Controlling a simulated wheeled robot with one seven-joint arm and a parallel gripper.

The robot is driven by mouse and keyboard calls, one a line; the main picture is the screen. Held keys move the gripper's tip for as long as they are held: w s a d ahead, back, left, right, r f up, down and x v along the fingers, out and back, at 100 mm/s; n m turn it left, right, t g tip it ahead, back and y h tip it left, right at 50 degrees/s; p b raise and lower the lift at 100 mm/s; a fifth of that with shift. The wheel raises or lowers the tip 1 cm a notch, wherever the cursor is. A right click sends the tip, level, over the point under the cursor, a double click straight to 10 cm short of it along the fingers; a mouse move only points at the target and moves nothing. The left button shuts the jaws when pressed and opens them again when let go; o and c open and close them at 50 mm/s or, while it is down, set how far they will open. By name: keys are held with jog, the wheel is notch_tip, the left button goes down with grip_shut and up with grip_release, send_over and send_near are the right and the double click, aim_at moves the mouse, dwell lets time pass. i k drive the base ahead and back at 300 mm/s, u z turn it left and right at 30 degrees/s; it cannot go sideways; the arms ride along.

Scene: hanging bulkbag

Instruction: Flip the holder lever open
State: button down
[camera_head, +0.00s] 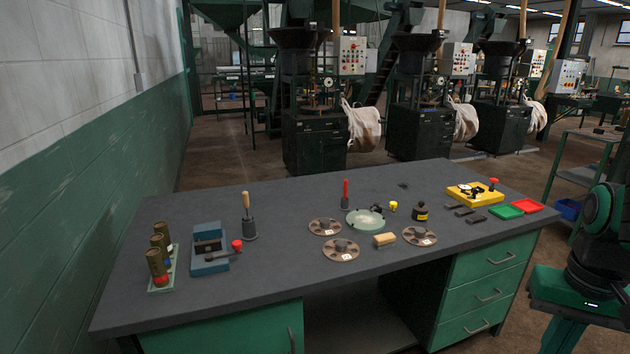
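Two fixtures on the bench have red-knobbed levers, and I cannot tell which is the holder. A blue block fixture (209,263) stands at the left, and its dark lever ends in a red knob (237,245) at the fixture's right side. A yellow plate fixture (474,197) lies at the right end, with black and metal parts on top and a red knob (493,182) at its right. Whether either lever is open or closed is too small to tell. My gripper is not in view; only part of my body shows at the right edge.
The dark bench top (160,213) also carries brass cylinders (159,256), brown discs (341,250), a round pale-green dish (365,219), a black bottle (420,211), and green (506,212) and red trays. Machines with pale sacks (362,128) stand behind. The bench's back left is clear.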

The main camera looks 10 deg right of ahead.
aim_at(392, 205)
jog(key=z, duration=0.55)
jog(key=i, duration=1)
jog(key=u, duration=0.9)
